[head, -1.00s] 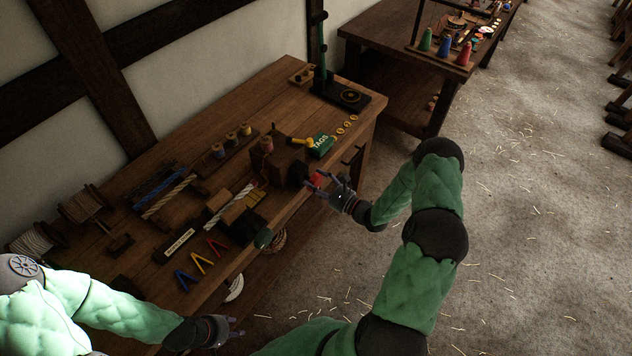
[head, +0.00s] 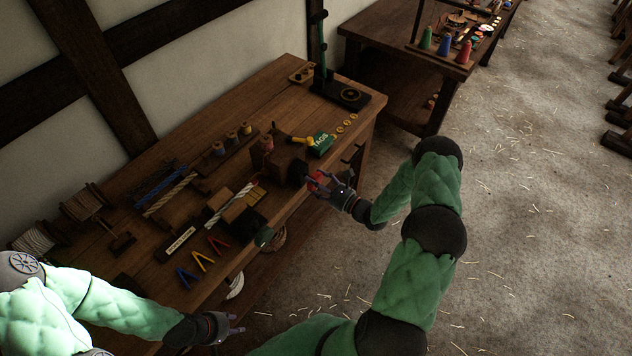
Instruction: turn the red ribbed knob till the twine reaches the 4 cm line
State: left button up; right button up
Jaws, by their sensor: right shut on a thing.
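The red ribbed knob (head: 314,181) sits at the front side of a dark wooden block (head: 288,165) near the bench's front edge. My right gripper (head: 318,182) is shut on the knob, its fingers on either side of it and partly covering it. A spool (head: 266,143) stands by the block. The twine and the 4 cm line are too small to make out. My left gripper (head: 238,324) is empty with its fingers apart, below and in front of the bench.
The bench (head: 224,117) holds a green tags box (head: 320,144), rope hanks, spools and coloured clips (head: 200,262). A dark stand (head: 350,95) is at its far end. A second table (head: 385,38) stands behind.

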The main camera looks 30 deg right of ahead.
jog(key=o, duration=1.1)
jog(key=shift+d+f, duration=0.1)
jog(key=shift+f, duration=0.15)
jog(key=shift+o, duration=0.2)
jog(key=shift+r, duration=0.1)
jog(key=v, duration=1.2)
